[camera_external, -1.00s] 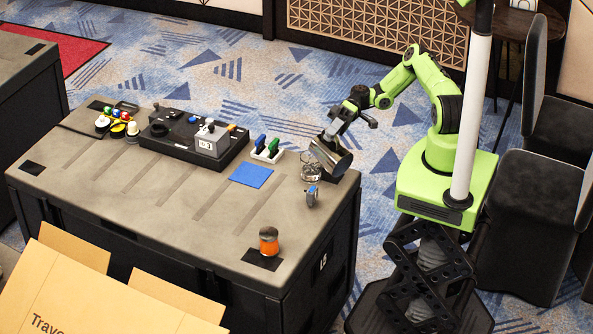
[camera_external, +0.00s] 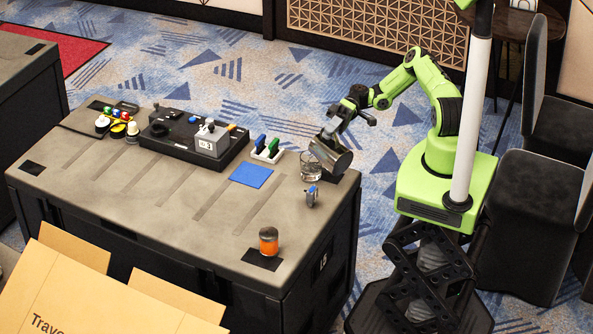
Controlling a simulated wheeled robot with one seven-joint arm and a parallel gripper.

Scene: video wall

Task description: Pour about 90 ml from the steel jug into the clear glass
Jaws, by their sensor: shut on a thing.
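The steel jug (camera_external: 331,154) is tilted at the right end of the grey table, with its mouth over or close beside the clear glass. My gripper (camera_external: 338,133) is shut on the jug from its upper side. The clear glass (camera_external: 310,172) stands upright on the table, just below and left of the jug. The jug hides part of the glass's upper right side. I cannot tell the liquid level in the glass, and no stream can be made out.
A blue mat (camera_external: 251,175) lies left of the glass. A small grey-and-blue item (camera_external: 311,196) stands in front of it. An orange jar (camera_external: 268,241) is near the front edge. A black device (camera_external: 194,136) sits further left. The middle of the table (camera_external: 190,210) is clear.

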